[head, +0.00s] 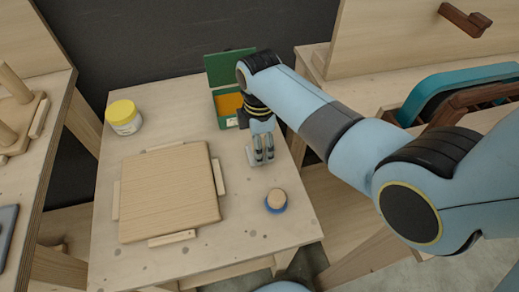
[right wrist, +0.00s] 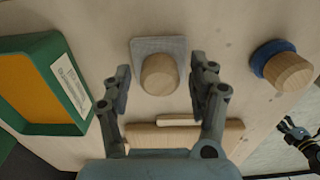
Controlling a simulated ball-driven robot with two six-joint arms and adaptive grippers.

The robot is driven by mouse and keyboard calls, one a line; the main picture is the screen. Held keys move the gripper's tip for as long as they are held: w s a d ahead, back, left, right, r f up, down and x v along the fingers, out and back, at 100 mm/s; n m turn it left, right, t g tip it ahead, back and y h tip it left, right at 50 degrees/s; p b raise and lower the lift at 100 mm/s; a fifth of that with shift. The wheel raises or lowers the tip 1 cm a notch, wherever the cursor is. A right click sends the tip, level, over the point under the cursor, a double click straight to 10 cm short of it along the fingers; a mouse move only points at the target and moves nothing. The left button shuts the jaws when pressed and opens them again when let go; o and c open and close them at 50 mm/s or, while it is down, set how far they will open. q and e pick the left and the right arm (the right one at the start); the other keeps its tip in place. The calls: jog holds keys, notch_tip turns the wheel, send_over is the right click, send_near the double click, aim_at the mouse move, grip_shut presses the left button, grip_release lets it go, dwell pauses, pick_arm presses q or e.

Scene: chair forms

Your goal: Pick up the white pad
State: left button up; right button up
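The white pad (head: 253,163) is a pale grey-white square with a round wooden knob. It lies flat on the workbench top, partly hidden by my right gripper (head: 264,158) in the head view. In the right wrist view the white pad (right wrist: 175,43) and its knob show between the fingers. My right gripper (right wrist: 160,82) is open, with one finger on each side of the knob and a gap visible at both sides. A dark gripper-like part (right wrist: 300,138), seemingly my left gripper, shows at the right edge of the wrist view; its opening is unclear.
A blue round pad with a wooden knob (head: 276,202) stands nearer the bench's front edge. A wooden panel (head: 170,190) lies between small wooden strips. A green box (head: 225,105) with orange inside and a yellow-lidded jar (head: 124,117) stand at the back.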

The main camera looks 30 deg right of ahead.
jog(key=c, duration=1)
pick_arm(q)
jog(key=shift+s, duration=0.3)
pick_arm(e)
jog(key=shift+c, duration=0.2)
notch_tip(320, 180, up, 4)
jog(key=shift+s+d+r+p, duration=0.1)
jog(key=shift+r+p, duration=0.15)
jog(key=shift+p, duration=0.05)
pick_arm(q)
jog(key=shift+w+a+r+p, duration=0.1)
jog(key=shift+r+p, duration=0.4)
jog(key=shift+r, duration=0.35)
pick_arm(e)
jog(key=s+d+r, duration=0.5)
jog(key=s+r, duration=0.1)
jog(key=s, duration=0.4)
jog(key=shift+r, duration=0.25)
jog(key=shift+s, duration=0.1)
